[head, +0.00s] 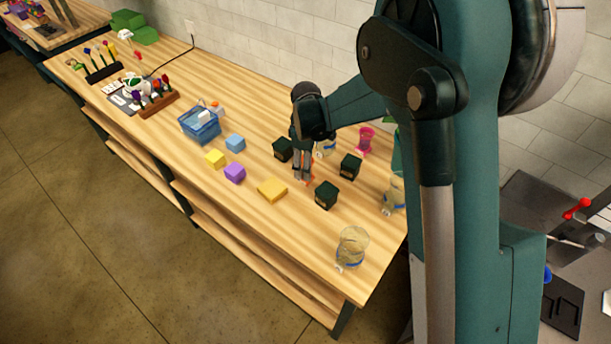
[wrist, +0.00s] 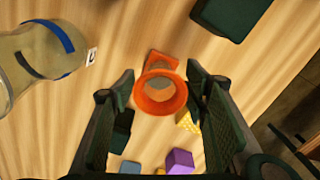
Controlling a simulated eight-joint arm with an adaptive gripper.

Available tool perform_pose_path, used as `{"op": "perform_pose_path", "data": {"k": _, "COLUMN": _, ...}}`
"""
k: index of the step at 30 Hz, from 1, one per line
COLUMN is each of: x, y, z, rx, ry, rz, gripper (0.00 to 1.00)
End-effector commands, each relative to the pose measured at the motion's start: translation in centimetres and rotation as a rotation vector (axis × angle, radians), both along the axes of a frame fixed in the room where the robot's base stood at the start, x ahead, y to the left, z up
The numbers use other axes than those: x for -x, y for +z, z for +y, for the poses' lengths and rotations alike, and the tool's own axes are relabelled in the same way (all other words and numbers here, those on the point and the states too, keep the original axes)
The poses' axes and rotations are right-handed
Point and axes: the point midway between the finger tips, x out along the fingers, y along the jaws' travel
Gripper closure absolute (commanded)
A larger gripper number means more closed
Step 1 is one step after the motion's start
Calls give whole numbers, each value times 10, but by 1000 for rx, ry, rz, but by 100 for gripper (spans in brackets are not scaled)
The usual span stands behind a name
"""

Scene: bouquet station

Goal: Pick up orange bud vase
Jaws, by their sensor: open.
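The orange bud vase (wrist: 149,104) shows in the wrist view from above, its round open mouth towards the camera and its base on the wooden table. My gripper (wrist: 165,92) is open, with one finger on each side of the vase and a gap showing on both sides. In the head view my gripper (head: 302,176) points down at the table among dark green boxes. There the vase is mostly hidden behind the fingers; only a bit of orange (head: 311,182) shows beside them.
Dark green boxes (head: 326,195) stand close around my gripper. A clear jar (head: 351,246) stands near the front corner, and a pink vase (head: 366,140) stands behind. Yellow (head: 272,190), purple (head: 234,173) and blue (head: 235,142) blocks lie to the left. Bare wood lies between them.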

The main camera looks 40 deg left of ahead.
Motion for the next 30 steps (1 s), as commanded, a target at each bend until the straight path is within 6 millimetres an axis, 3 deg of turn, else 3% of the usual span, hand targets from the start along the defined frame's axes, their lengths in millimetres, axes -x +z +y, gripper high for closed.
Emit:
{"op": "perform_pose_path", "data": {"k": 9, "x": 0, "y": -27, "z": -1, "rx": 0, "ry": 0, "rz": 0, "gripper": 55}}
{"op": "perform_pose_path", "data": {"k": 27, "x": 0, "y": -29, "z": -1, "rx": 0, "ry": 0, "rz": 0, "gripper": 55}}
{"op": "perform_pose_path", "data": {"k": 30, "x": 0, "y": -29, "z": -1, "rx": 0, "ry": 0, "rz": 0, "gripper": 65}}
